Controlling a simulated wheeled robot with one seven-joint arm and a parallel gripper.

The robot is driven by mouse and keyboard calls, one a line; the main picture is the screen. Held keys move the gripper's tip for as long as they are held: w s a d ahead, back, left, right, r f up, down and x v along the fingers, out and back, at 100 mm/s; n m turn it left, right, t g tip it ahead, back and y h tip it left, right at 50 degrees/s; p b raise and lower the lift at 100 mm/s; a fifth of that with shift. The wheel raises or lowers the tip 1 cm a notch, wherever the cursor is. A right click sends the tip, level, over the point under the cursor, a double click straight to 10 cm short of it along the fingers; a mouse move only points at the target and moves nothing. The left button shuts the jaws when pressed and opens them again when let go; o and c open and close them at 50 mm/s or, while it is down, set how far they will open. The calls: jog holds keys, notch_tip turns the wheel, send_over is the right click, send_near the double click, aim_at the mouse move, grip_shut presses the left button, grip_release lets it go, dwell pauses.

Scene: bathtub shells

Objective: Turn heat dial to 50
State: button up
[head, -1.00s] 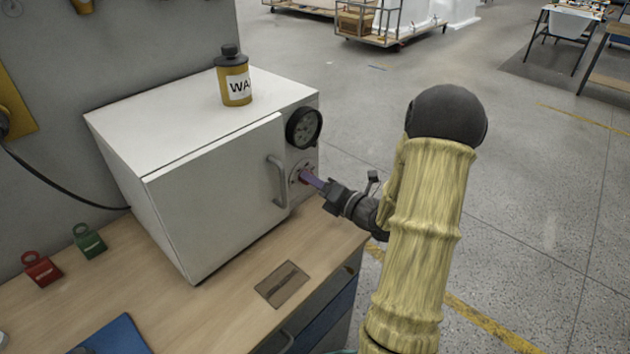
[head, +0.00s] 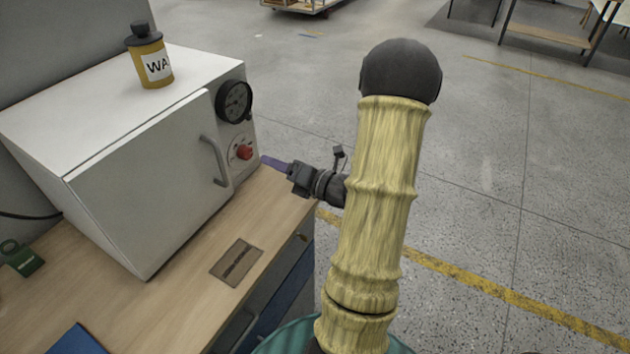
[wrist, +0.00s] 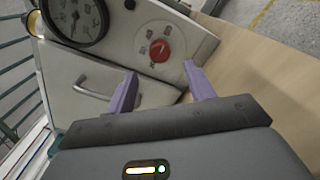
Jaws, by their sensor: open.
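The heat dial is a red knob (head: 244,152) on a pale round scale, low on the right part of the white oven's (head: 150,180) front. It also shows in the wrist view as a red knob (wrist: 160,50) with marks around it; the numbers are too small to read surely. My gripper (head: 266,160) is to the right of the dial and apart from it. In the wrist view, the purple fingers of my gripper (wrist: 162,80) are spread and empty, with the dial ahead, between and beyond the tips.
A round black gauge (head: 235,101) sits above the dial. A vertical door handle (head: 213,160) stands out to the dial's left. A yellow bottle (head: 150,62) stands on the oven. A green tag-like block (head: 22,260) and a flat plate (head: 237,262) are on the wooden bench (head: 190,290).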

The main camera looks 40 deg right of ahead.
jog(key=v, duration=1)
jog(key=shift+s, duration=0.25)
